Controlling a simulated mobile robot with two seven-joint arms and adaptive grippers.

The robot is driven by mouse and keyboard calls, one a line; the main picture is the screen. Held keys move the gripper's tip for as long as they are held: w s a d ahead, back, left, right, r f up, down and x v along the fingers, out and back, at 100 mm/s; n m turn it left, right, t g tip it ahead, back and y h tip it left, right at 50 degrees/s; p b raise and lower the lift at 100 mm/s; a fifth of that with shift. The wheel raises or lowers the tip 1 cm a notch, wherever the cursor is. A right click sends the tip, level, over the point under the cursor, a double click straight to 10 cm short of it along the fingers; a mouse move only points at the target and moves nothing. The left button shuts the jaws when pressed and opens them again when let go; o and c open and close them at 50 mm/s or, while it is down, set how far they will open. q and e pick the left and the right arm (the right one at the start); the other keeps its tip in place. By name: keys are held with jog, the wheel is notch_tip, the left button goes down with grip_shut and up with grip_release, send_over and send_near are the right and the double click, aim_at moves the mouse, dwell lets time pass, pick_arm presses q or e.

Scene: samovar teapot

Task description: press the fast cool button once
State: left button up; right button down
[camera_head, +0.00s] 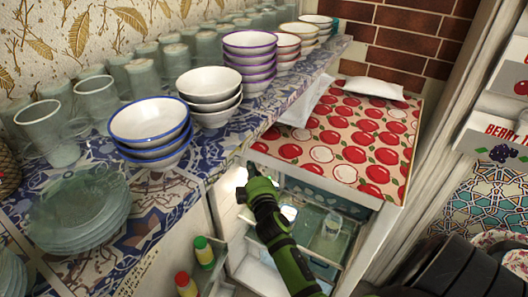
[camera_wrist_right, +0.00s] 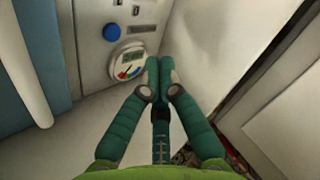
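The round blue button (camera_wrist_right: 112,32) is on a pale panel in the right wrist view, above a dial (camera_wrist_right: 128,62) with a coloured scale and small display. I take it as the fast cool button; no label is readable. My right gripper (camera_wrist_right: 159,62) has its green fingers together, with nothing between them. Its tips are to the right of and below the button in that view, apart from it. In the head view, the right gripper (camera_head: 250,172) is at the upper front of the open, lit fridge (camera_head: 318,238). The button is not visible there. My left gripper is not in view.
A patterned counter (camera_head: 235,150) with stacked bowls (camera_head: 152,125), plates (camera_head: 80,215) and several glasses runs along the left. The fridge top has an apple-print cover (camera_head: 335,145). Bottles (camera_head: 203,250) stand in the open door. Dark round cookware (camera_head: 450,265) is at lower right.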

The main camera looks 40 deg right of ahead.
jog(key=shift+w+d, duration=0.3)
jog(key=shift+d, duration=0.4)
jog(key=shift+w+d, duration=0.25)
jog(key=shift+d, duration=0.4)
jog(key=shift+w+d, duration=0.3)
jog(key=shift+d, duration=0.4)
jog(key=shift+w+d, duration=0.15)
jog(key=shift+d, duration=0.25)
jog(key=shift+w+d, duration=0.1)
jog(key=shift+d, duration=0.1)
jog(key=shift+d+r, duration=0.4)
jog(key=shift+r, duration=0.1)
dwell(0.8)
jog(key=shift+a, duration=0.15)
jog(key=shift+a+f, duration=0.4)
jog(key=shift+a, duration=0.15)
